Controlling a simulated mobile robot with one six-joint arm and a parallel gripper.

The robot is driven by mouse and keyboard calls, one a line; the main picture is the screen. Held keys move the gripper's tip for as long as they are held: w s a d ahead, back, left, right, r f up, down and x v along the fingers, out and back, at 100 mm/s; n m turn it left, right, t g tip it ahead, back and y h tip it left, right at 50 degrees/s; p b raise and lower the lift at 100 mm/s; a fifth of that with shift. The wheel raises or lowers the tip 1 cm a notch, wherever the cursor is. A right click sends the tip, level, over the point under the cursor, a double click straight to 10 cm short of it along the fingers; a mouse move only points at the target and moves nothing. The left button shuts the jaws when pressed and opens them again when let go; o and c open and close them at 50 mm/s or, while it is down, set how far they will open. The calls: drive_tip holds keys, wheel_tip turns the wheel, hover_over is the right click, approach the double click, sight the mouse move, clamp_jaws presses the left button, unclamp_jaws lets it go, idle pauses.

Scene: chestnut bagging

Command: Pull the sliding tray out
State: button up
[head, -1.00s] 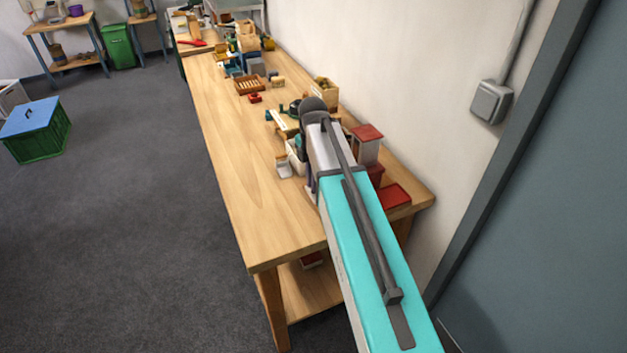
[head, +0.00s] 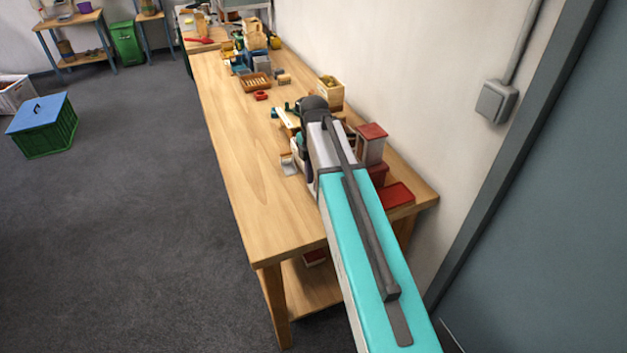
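My arm reaches over the wooden bench and covers much of what lies below it; the fingers of my gripper are hidden behind the arm. I cannot make out for certain which thing is the sliding tray. A small pale grey piece (head: 289,166) shows on the bench just left of my wrist; it is too small to tell whether it is a tray or what it touches. A grey box with a red lid (head: 372,143) stands right of my arm. A flat red tray (head: 397,195) lies at the bench's near right end.
The bench (head: 240,190) has a clear left and front strip. Behind my wrist stand a wooden box (head: 329,93), a slatted wooden tray (head: 255,82) and a small red piece (head: 262,95). The wall runs close on the right. A green crate with a blue lid (head: 42,128) stands on the floor.

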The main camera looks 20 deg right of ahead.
drive_tip(key=shift+r, duration=0.1)
wheel_tip(320, 180, up, 14)
drive_tip(key=b, duration=0.3)
drive_tip(key=shift+f, duration=0.25)
idle(0.4)
idle(0.5)
